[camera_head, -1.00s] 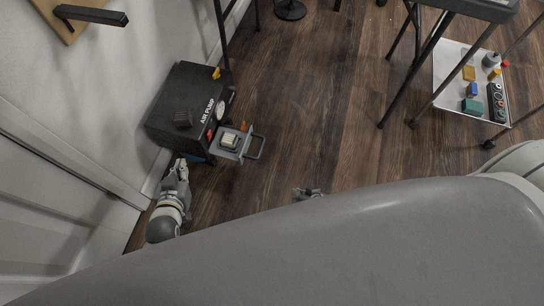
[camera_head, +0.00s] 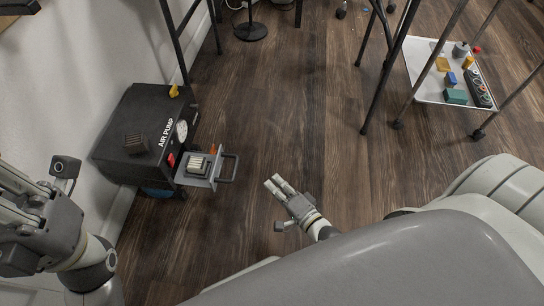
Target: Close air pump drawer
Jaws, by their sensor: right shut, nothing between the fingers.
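My left gripper (camera_head: 22,190) is large at the left edge, near the wall and left of the pump. Its fingers are partly cut off, so its jaw state is unclear.
A wheeled cart with a white lower shelf (camera_head: 424,83) of small parts stands at the upper right. Dark table legs (camera_head: 178,45) rise behind the pump. A round black base (camera_head: 250,32) stands on the floor at the top. The wooden floor (camera_head: 310,120) between pump and cart is clear.

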